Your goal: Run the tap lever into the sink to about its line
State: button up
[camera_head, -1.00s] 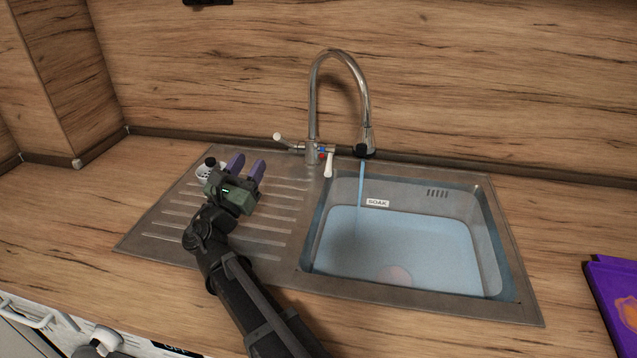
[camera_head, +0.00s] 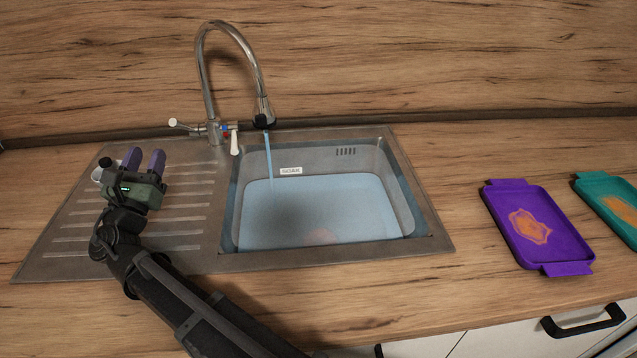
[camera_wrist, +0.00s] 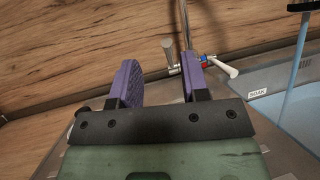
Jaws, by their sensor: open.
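The tap (camera_head: 212,75) stands behind the steel sink (camera_head: 330,262), and a blue stream (camera_head: 269,165) runs from its spout into the basin. A white-ended lever (camera_head: 234,143) hangs down at the front right of the tap base; it also shows in the wrist view (camera_wrist: 224,67). Another lever (camera_head: 178,123) sticks out to the left. Bluish water (camera_head: 330,210) fills much of the basin, its surface just below the SOAK label (camera_head: 291,171) on the back wall. My gripper (camera_head: 144,157) is open and empty above the drainboard, left of and apart from both levers; the wrist view shows its purple fingers (camera_wrist: 160,78).
A small white and black item (camera_head: 98,173) is partly hidden behind my gripper on the ridged drainboard (camera_head: 185,215). A purple tray (camera_head: 560,240) and a teal tray (camera_head: 590,187) lie on the counter at right. Bare wood lies between sink and trays.

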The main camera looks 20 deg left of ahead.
aim_at(178, 124)
jog(key=shift+r, duration=0.1)
dwell(0.3)
notch_tip(178, 124, up, 4)
jog(key=w+g+p, duration=0.1)
jog(key=w+p, duration=0.1)
jog(key=p, duration=0.4)
jog(key=w+f+g, duration=0.1)
jog(key=w, duration=0.3)
jog(key=w+a+f+g, duration=0.1)
jog(key=w+f, duration=0.1)
jog(key=w, duration=0.1)
jog(key=w+a+f+g+p, duration=0.1)
jog(key=w+g, duration=0.1)
jog(key=w, duration=0.2)
jog(key=shift+w+a+f, duration=0.15)
jog(key=shift+w, duration=0.2)
grip_shut()
